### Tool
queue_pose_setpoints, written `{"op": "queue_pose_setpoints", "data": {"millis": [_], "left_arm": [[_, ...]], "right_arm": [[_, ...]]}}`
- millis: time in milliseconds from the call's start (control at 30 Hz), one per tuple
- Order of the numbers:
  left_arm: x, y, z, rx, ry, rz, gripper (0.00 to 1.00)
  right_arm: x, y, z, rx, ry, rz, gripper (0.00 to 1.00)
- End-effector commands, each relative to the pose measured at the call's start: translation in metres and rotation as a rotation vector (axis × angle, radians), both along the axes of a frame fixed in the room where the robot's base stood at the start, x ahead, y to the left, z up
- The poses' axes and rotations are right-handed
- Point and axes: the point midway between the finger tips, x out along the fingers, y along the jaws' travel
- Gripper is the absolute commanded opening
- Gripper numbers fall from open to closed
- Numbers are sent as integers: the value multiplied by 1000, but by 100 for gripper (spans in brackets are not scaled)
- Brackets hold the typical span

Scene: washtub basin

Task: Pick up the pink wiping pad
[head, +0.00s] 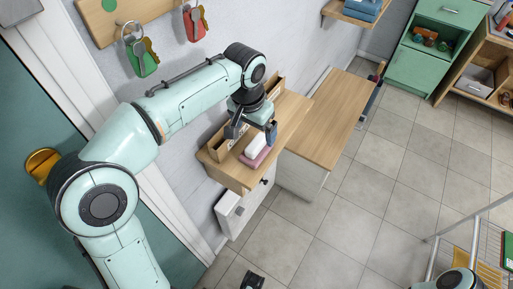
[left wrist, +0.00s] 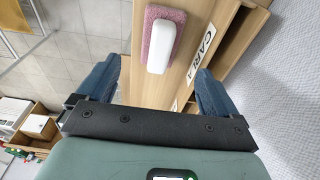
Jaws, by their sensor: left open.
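The pink wiping pad (head: 249,162) lies on a small wooden wall shelf (head: 239,178), with a white grip block on its top. In the left wrist view the pad (left wrist: 151,20) is ahead of the jaws, its pink edge showing around the white block. My left gripper (head: 252,131) is open and empty above the pad, its fingers pointing down toward the shelf. In the left wrist view the blue-padded fingers (left wrist: 157,75) stand wide apart, with the pad between and beyond them. A dark part at the bottom edge of the head view may be my right gripper, mostly cut off.
A wooden holder with a name label (left wrist: 203,57) stands along the shelf's wall side, close to the pad. Key hooks with keys (head: 143,57) hang on the wall. A wood-topped cabinet (head: 326,119) stands beyond the shelf. The tiled floor (head: 350,215) is open to the right.

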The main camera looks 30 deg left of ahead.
Motion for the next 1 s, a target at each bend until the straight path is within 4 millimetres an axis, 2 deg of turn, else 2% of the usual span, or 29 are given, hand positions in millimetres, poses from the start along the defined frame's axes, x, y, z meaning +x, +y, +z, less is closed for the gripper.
{"op": "queue_pose_setpoints", "data": {"millis": [33, 100, 367, 633, 767, 967, 1000], "left_arm": [[1, 0, -12, 0, 4, 1, 94], [3, 0, -23, 1, 3, 1, 94], [6, 0, -42, 0, 2, 1, 94], [11, -1, -81, 0, 3, 1, 94], [13, -2, -88, 0, 1, 1, 94], [13, -2, -87, 0, 0, 1, 94], [13, -2, -87, 0, 0, 1, 81]], "right_arm": [[-1, 0, -4, 0, 1, 0, 43], [-1, 0, -5, 0, 0, 0, 43], [0, 0, -8, -1, -5, -1, 43], [2, 0, -13, -2, -14, -2, 43], [3, 0, -14, -2, -16, -3, 43], [3, 0, -14, -2, -16, -3, 43], [3, 0, -14, -2, -16, -3, 43]]}}
